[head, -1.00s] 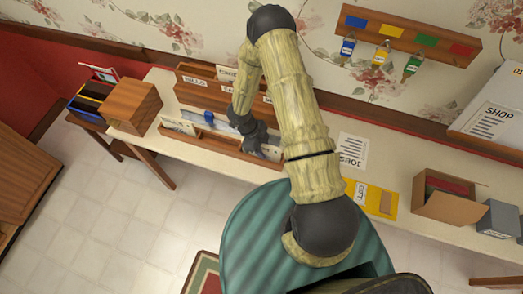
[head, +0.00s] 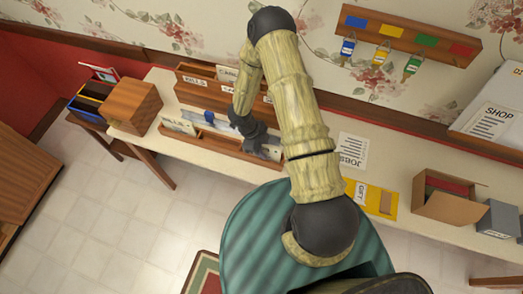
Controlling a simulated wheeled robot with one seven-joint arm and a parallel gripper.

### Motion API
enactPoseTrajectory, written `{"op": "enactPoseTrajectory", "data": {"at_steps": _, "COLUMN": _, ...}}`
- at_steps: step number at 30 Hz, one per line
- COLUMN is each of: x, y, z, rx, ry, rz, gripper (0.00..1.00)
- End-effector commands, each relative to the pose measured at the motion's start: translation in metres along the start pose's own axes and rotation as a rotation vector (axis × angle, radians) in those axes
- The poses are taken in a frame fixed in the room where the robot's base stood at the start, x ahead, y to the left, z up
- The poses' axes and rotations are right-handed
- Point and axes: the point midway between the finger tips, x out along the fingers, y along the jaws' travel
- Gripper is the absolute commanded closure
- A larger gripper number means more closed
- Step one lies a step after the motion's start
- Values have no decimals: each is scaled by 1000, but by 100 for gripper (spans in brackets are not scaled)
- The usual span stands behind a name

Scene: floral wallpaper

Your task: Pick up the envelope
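A wooden letter organizer (head: 185,92) with labelled slots stands on the long table against the wall. White envelopes or papers sit in its front tray: one at the left end (head: 180,125), and a pale one (head: 268,152) at the right end, by my gripper. A blue piece (head: 209,116) shows between them. My gripper (head: 262,146) reaches down into the right part of the front tray, at or beside the pale envelope. My fingers are small, dark and partly hidden, so I cannot tell whether they are open or hold it.
A wooden box (head: 135,107) stands left of the organizer. To the right lie a JOBS sheet (head: 352,150), a yellow mat (head: 372,200), an open cardboard box (head: 440,203) and a grey box (head: 499,220). Keys hang from a coloured rack (head: 410,33) on the wall.

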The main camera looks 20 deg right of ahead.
Motion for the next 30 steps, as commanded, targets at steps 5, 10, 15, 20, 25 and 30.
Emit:
{"op": "enactPoseTrajectory", "data": {"at_steps": 5, "x": 0, "y": 0, "z": 0, "rx": 0, "ry": 0, "rz": 0, "gripper": 100}}
{"op": "enactPoseTrajectory", "data": {"at_steps": 10, "x": 0, "y": 0, "z": 0, "rx": 0, "ry": 0, "rz": 0, "gripper": 100}}
{"op": "enactPoseTrajectory", "data": {"at_steps": 15, "x": -1, "y": 0, "z": 0, "rx": 0, "ry": 0, "rz": 0, "gripper": 100}}
{"op": "enactPoseTrajectory", "data": {"at_steps": 20, "x": -8, "y": -1, "z": -3, "rx": 0, "ry": -1, "rz": -1, "gripper": 100}}
{"op": "enactPoseTrajectory", "data": {"at_steps": 25, "x": -28, "y": -1, "z": -11, "rx": 2, "ry": -2, "rz": -2, "gripper": 100}}
{"op": "enactPoseTrajectory", "data": {"at_steps": 30, "x": -57, "y": -2, "z": -24, "rx": 3, "ry": -3, "rz": -2, "gripper": 100}}
